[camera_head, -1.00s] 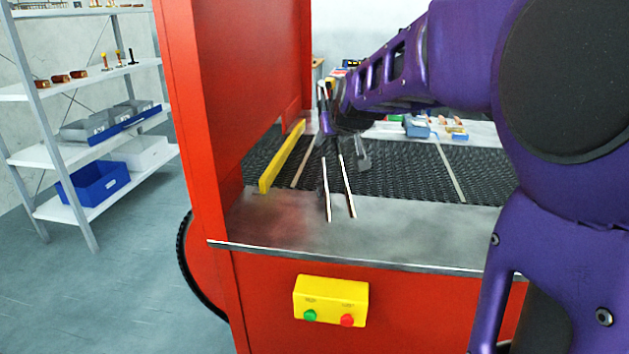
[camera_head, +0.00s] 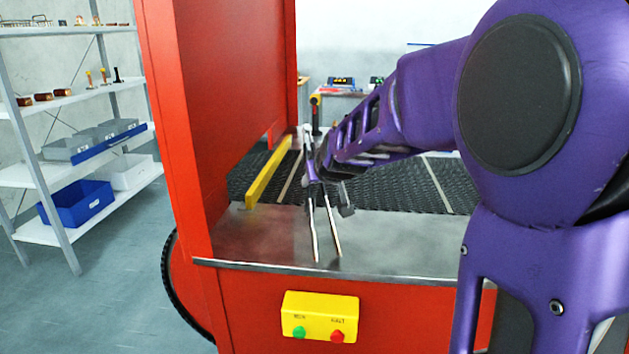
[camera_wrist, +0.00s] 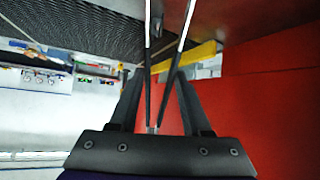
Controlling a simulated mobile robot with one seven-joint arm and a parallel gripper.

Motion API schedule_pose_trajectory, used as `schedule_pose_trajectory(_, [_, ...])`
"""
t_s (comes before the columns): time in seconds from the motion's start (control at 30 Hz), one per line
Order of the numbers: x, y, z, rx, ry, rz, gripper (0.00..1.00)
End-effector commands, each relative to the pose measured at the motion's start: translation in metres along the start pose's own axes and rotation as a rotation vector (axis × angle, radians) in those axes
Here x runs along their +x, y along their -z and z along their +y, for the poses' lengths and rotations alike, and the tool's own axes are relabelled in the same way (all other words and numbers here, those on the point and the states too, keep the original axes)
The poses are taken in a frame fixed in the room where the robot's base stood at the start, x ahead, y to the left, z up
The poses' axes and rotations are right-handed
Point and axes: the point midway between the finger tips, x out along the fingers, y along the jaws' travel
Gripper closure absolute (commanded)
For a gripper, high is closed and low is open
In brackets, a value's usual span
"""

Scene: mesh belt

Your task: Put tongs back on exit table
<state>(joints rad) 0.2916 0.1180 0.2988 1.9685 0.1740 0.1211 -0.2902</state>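The tongs (camera_head: 312,223) have two long thin legs and hang in my gripper (camera_head: 326,184). Their tips point down at the bare metal table (camera_head: 400,240) at the belt's near end, close to its front edge. I cannot tell if the tips touch it. In the wrist view, the tongs (camera_wrist: 148,55) run between the two dark fingers of my gripper (camera_wrist: 158,80), which close on them from both sides. The upper end of the tongs is partly hidden by my gripper in the head view.
The dark mesh belt (camera_head: 385,186) lies behind the metal table. A tall red housing (camera_head: 225,90) and a yellow bar (camera_head: 268,176) stand on the left. A yellow button box (camera_head: 319,316) is on the red front. A shelf rack (camera_head: 75,155) stands far left.

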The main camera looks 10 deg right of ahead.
Motion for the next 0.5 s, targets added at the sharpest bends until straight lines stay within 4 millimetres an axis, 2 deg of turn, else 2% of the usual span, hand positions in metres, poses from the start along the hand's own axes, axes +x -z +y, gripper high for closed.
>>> schedule_pose_trajectory(0.33, [0.0037,-0.0050,-0.0004,0.000,0.000,0.001,0.56])
schedule_pose_trajectory(0.5, [0.0040,-0.0056,-0.0005,0.000,0.000,-0.001,0.25])
